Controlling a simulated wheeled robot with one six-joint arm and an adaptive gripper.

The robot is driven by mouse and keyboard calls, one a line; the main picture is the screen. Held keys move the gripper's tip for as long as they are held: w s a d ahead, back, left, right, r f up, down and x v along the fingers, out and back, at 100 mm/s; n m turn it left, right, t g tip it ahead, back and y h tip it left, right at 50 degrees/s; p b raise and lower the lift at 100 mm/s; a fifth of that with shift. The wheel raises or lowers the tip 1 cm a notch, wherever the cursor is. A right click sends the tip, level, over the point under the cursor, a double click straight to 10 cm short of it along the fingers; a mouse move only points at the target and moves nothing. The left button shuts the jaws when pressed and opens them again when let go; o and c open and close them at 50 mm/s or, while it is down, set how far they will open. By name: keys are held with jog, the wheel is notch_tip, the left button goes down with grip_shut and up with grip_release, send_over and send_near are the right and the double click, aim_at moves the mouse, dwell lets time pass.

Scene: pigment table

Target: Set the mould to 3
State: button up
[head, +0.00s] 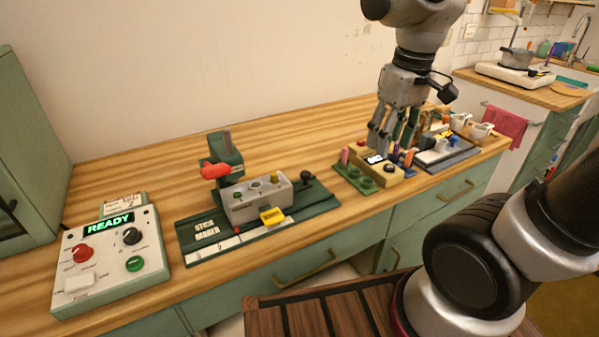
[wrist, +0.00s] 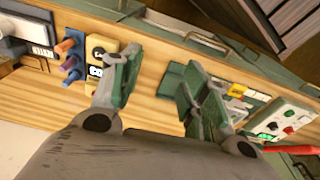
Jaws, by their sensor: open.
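No part is clearly marked as the mould. The stick maker (head: 255,215) is a dark green base with a green press, a red handle, a grey block with small knobs and a yellow tag; part of it shows in the wrist view (wrist: 240,90). A white panel (head: 110,260) at the left reads READY and has red, black and green knobs; it also shows in the wrist view (wrist: 285,118). My gripper (head: 393,145) is open and empty, pointing down at the small display box (head: 383,172). Whether it touches the box is unclear. Its green-padded fingers (wrist: 160,85) are spread.
Coloured sticks (wrist: 68,55) stand beside the display box, with a grey tray (head: 447,157) to their right. White cups (head: 480,130) stand at the far right end. The wooden counter (head: 290,130) is clear behind the stick maker. Drawers with handles line its front.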

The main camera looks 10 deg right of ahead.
aim_at(305, 173)
jog(key=w+a+f+n, duration=0.2)
jog(key=w+a, duration=0.1)
jog(key=a, duration=0.1)
jog(key=w+a+f+n+g, duration=0.1)
jog(key=w+a+n, duration=0.2)
jog(key=a, duration=0.2)
jog(key=w+a+f+n, duration=0.2)
jog(key=w+a, duration=0.2)
jog(key=a, duration=0.1)
jog(key=shift+f+g+h, duration=0.3)
jog(key=shift+w+a+r+n, duration=0.1)
jog(key=shift+w+r+n, duration=0.15)
jog(key=shift+n, duration=0.35)
jog(key=shift+s+f, duration=0.1)
jog(key=shift+f, duration=0.1)
notch_tip(305, 173, down, 8)
jog(key=shift+r, duration=0.25)
grip_shut()
